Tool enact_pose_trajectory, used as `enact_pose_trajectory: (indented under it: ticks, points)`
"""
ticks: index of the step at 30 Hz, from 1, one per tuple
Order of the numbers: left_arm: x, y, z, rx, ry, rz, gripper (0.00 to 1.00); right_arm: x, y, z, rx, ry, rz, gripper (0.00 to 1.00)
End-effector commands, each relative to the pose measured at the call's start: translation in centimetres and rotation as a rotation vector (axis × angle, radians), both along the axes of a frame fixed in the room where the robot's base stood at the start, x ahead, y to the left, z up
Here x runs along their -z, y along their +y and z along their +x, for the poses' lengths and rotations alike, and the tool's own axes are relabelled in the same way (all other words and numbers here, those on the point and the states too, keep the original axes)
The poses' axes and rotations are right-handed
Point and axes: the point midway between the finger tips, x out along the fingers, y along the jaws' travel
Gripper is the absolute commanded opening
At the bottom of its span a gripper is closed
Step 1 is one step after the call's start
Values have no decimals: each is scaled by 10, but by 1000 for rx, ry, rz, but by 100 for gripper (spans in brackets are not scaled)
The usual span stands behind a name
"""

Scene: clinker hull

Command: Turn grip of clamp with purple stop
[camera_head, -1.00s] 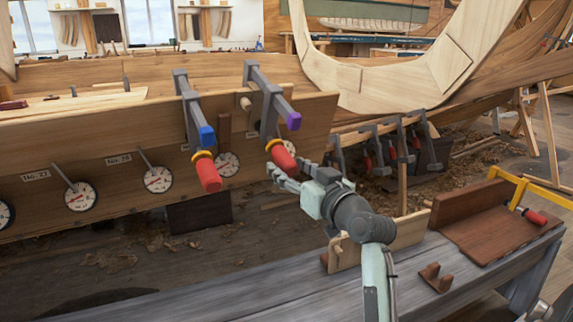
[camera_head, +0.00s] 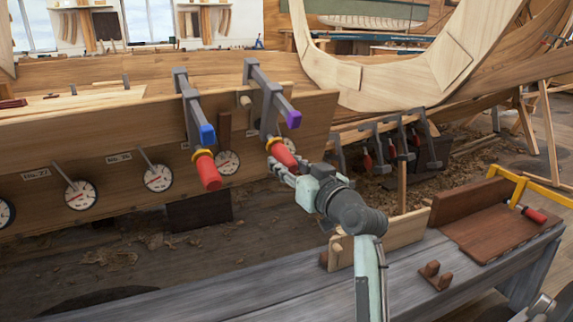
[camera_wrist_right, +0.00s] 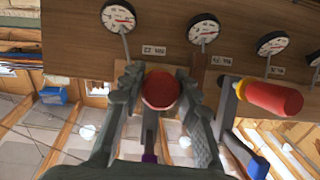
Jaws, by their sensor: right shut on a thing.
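The clamp with the purple stop (camera_head: 293,119) sits over the top edge of the hull plank. Its red grip (camera_head: 284,154) points down toward me, with a yellow collar above it. My right gripper (camera_head: 279,168) is at the lower end of this grip, reaching it from below. In the right wrist view the round red grip end (camera_wrist_right: 161,90) lies between the two fingers, which are shut on it. The purple stop also shows low in that view (camera_wrist_right: 150,157). My left gripper is not in view.
A similar clamp with a blue stop (camera_head: 207,134) and red grip (camera_head: 208,172) stands close on the left. Dial gauges (camera_head: 228,163) line the plank. A grey bench (camera_head: 250,290) lies below my right arm, with a brown wooden piece (camera_head: 485,235) at right.

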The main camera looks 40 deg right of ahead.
Motion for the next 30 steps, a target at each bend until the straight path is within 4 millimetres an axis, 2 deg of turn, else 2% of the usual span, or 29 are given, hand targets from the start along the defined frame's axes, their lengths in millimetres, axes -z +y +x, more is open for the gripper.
enact_pose_trajectory:
  ticks: [5,12,18,30]
  points:
    - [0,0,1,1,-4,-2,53,-1,0,0,-15,-3,37,3]
    - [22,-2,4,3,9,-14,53,-1,0,0,-69,-17,170,3]
    - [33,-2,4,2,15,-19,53,0,1,0,-131,-35,328,3]
    - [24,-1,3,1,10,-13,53,1,2,0,-239,-68,602,3]
